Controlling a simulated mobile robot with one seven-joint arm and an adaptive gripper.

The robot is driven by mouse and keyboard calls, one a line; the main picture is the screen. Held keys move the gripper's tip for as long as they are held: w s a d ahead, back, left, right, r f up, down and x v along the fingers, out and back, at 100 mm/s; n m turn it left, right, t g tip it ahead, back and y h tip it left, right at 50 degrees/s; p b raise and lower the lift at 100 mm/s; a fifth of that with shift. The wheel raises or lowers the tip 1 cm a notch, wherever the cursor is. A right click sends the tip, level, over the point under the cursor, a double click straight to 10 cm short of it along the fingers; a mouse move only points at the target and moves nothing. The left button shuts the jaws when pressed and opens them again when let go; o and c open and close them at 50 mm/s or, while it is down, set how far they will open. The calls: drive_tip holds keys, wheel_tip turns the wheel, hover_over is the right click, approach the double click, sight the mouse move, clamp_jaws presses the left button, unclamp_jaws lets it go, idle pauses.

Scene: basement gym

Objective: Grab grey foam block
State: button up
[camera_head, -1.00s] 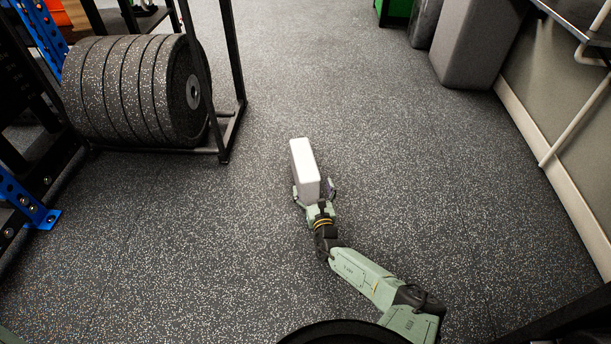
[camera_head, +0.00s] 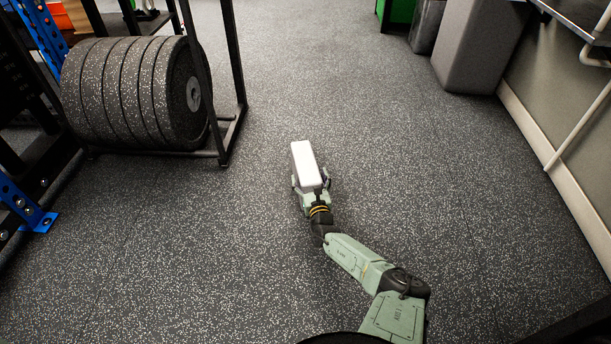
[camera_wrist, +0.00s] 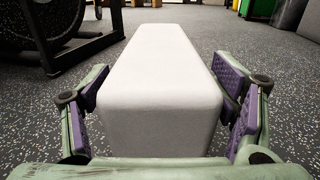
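The grey foam block (camera_head: 304,163) is a long, pale box with rounded edges, just right of centre in the head view. My gripper (camera_head: 310,184) has its fingers on either side of the block's near end. In the wrist view, the block (camera_wrist: 160,85) lies between my purple-padded fingers (camera_wrist: 165,95) and stretches away from my gripper. The far parts of the pads appear to meet its sides, while their near parts stand a little apart. My gripper appears shut on the block. The block's underside is hidden, and I cannot tell how far it is from the floor.
A rack of black speckled weight plates (camera_head: 135,92) stands at the left, with a black metal frame (camera_head: 222,140) beside it. A blue bracket (camera_head: 30,212) is at the left edge. A grey padded box (camera_head: 480,45) stands at the back right. The speckled floor (camera_head: 400,150) around the block is clear.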

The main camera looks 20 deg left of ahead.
drive_tip(key=c, duration=1.5)
